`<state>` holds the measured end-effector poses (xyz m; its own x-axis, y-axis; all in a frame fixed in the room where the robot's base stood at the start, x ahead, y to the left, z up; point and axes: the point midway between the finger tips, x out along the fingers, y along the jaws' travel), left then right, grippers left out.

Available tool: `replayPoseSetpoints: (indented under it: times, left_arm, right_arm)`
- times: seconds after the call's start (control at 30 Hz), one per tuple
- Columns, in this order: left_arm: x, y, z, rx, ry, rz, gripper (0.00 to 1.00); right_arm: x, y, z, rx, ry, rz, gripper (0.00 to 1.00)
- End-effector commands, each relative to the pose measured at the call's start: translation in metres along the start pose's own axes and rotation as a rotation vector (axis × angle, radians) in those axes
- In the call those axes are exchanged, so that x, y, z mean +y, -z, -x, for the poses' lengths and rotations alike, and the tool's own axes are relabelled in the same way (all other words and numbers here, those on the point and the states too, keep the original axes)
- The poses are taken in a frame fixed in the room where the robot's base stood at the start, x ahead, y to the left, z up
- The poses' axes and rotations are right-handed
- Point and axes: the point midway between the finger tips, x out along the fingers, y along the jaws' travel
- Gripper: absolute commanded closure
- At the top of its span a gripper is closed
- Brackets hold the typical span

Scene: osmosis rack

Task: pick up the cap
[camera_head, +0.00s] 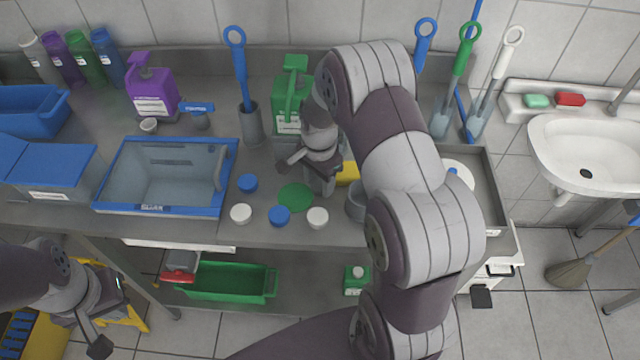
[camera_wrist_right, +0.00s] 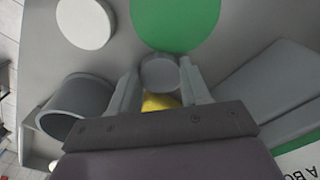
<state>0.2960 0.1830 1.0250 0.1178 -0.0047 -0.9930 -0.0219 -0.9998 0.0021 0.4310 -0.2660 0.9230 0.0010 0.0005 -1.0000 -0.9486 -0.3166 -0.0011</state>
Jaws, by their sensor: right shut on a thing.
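My right gripper (camera_head: 328,186) is over the table beside the green disc (camera_head: 295,197). In the right wrist view its fingers (camera_wrist_right: 160,76) are shut on a small round grey cap (camera_wrist_right: 160,72), which is near the green disc's edge (camera_wrist_right: 175,22). I cannot tell whether the cap touches the table. A white cap also shows in the wrist view (camera_wrist_right: 84,23). My left gripper (camera_head: 109,315) is open and empty at the lower left, away from the table.
A blue-rimmed bin (camera_head: 165,212) stands left of the caps. A green bottle (camera_head: 288,125) and a grey holder with a blue brush (camera_head: 250,126) stand behind. A grey cup (camera_head: 355,205) and a yellow item (camera_head: 348,173) are close to my right gripper. A sink (camera_head: 585,140) is at right.

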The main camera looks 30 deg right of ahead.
Motion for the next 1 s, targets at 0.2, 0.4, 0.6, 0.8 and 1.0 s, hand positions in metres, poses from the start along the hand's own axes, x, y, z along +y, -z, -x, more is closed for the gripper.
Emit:
replayPoseSetpoints:
  times: [0.2,0.4,0.6,0.8,1.0]
  left_arm:
    - [0.0,0.0,-0.001,0.0,0.0,0.0,1.0]
    - [0.0,-0.001,-0.005,0.0,0.0,0.0,1.0]
    - [0.0,-0.001,-0.011,0.0,0.0,0.0,1.0]
    - [0.0,-0.002,-0.017,0.0,0.0,0.0,1.0]
    - [0.0,-0.002,-0.018,0.0,0.0,0.0,1.0]
  right_arm:
    - [0.0,0.0,0.003,0.0,0.001,0.0,0.81]
    - [-0.001,0.001,0.028,0.002,0.004,0.0,0.81]
    - [0.026,-0.015,0.058,0.002,0.004,0.0,0.81]
    - [0.069,-0.04,0.088,0.002,0.004,0.0,0.81]
    - [0.096,-0.055,0.107,0.001,0.002,0.0,0.81]
